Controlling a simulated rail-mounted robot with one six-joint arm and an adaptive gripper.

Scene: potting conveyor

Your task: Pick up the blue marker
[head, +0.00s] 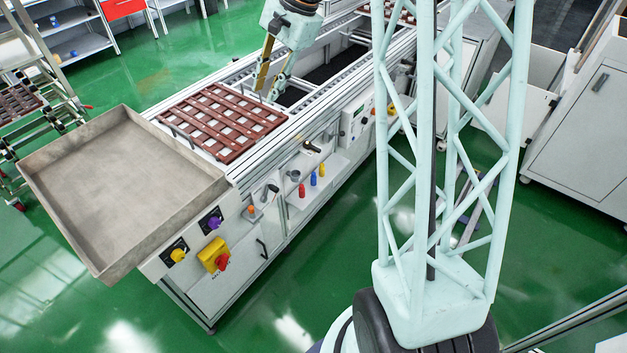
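The blue marker (313,179) is a small upright blue piece on the pale side shelf of the conveyor's front. It stands between a red piece (302,190) and a yellow-orange piece (322,169), close to both. My gripper (266,92) is over the conveyor, up and left of the marker in the picture and well apart from it. Its two fingers point down with a gap between them, and I see nothing held there. The lower ends of the fingers are small in view.
A brown slatted tray (222,120) lies on the conveyor (330,84). A grey metal tray (125,190) juts out at its left end. Dark fittings (270,190) and knobs sit along the front panel. Green floor (310,270) is open in front. My lattice arm link covers the right part.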

